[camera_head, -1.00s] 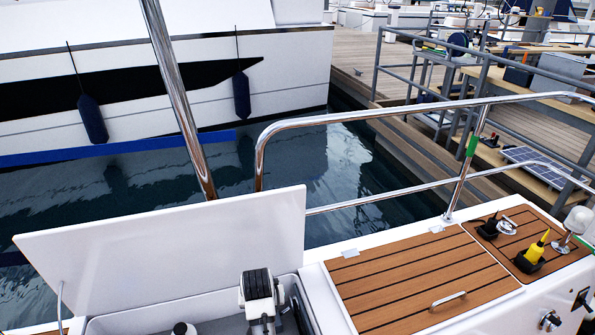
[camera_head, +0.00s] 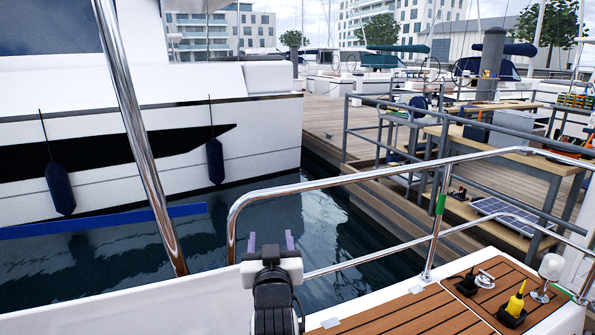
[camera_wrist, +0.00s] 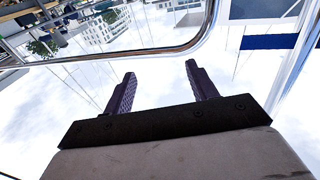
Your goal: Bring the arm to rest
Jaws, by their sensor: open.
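My gripper (camera_head: 271,243) is in the lower middle of the head view, raised above the white boat edge with its two purple fingers pointing up and away. In the wrist view my gripper (camera_wrist: 160,85) shows its two dark purple fingers apart, with only sky between them. It is open and holds nothing. In the head view it is in front of the water, just right of the lower end of the curved steel rail (camera_head: 232,225).
A thick slanted steel post (camera_head: 140,140) stands left of my gripper. A teak-topped locker (camera_head: 420,312) lies at lower right, with a yellow bottle (camera_head: 516,300) and a winch-like fitting (camera_head: 485,280). Beyond the water (camera_head: 330,235) are a moored white boat (camera_head: 240,135) and a dock (camera_head: 325,120).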

